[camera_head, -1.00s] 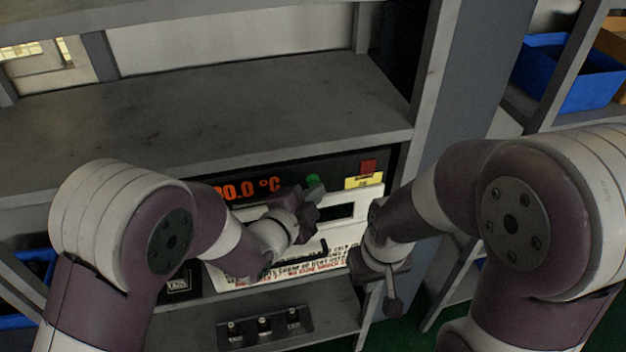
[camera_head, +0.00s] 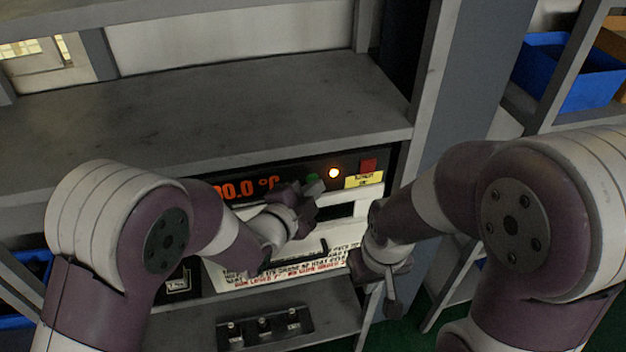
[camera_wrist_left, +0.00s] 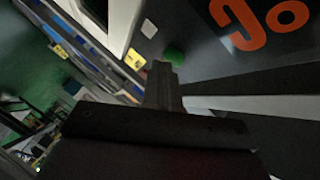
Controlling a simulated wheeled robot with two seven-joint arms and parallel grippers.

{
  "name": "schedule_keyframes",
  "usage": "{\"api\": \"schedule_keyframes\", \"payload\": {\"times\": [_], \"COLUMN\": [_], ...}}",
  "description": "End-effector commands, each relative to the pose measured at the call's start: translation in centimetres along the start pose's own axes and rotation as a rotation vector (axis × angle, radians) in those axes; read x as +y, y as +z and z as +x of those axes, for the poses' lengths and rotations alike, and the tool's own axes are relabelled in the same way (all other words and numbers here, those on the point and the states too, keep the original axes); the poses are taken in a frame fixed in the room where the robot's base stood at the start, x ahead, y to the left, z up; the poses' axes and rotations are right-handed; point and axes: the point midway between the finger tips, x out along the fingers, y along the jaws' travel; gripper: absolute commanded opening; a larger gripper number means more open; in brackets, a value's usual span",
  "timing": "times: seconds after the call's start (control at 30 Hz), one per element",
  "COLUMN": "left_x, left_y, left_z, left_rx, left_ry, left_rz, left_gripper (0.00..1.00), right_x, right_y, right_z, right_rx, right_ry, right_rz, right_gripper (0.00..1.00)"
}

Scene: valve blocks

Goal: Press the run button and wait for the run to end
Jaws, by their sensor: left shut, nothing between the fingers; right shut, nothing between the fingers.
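My right gripper (camera_head: 391,304) is shut and empty, hanging low right of the machine.
A red button (camera_head: 368,165) and a yellow label (camera_head: 364,180) are at the panel's right end. A rack with several small fittings (camera_head: 264,327) lies on the shelf below. The shelf above (camera_head: 220,110) is bare. Blue bins (camera_head: 570,75) stand at the far right.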

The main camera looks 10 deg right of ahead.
Motion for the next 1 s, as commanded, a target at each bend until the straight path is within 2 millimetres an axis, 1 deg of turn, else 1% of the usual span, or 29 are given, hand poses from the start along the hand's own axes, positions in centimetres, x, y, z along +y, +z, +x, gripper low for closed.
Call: {"api": "schedule_keyframes", "payload": {"times": [0.13, 0.3, 0.57, 0.67, 1.0], "left_x": [0.0, 0.5, 0.5, 1.1, 3.3], "left_y": [0.0, -0.3, -0.5, -1.1, -3.2], "left_z": [-0.1, -0.6, -0.7, -1.4, -4.4], "left_rx": [0.0, 0.001, 0.0, 0.002, 0.001], "left_ry": [-0.001, -0.001, -0.001, 0.0, 0.0], "left_rz": [0.0, 0.0, 0.001, 0.001, 0.0], "left_gripper": [0.0, 0.0, 0.0, 0.0, 0.0], "right_x": [0.0, 0.0, 0.0, 0.0, 0.0], "right_y": [0.0, 0.1, 0.1, 0.1, 0.2], "right_z": [0.1, 0.7, 0.7, 1.0, 1.8], "right_rx": [0.0, 0.0, 0.0, 0.0, 0.0], "right_ry": [0.0, 0.0, 0.0, 0.0, 0.0], "right_rz": [0.0, 0.0, 0.0, 0.0, 0.0], "right_gripper": [0.0, 0.0, 0.0, 0.0, 0.0]}}
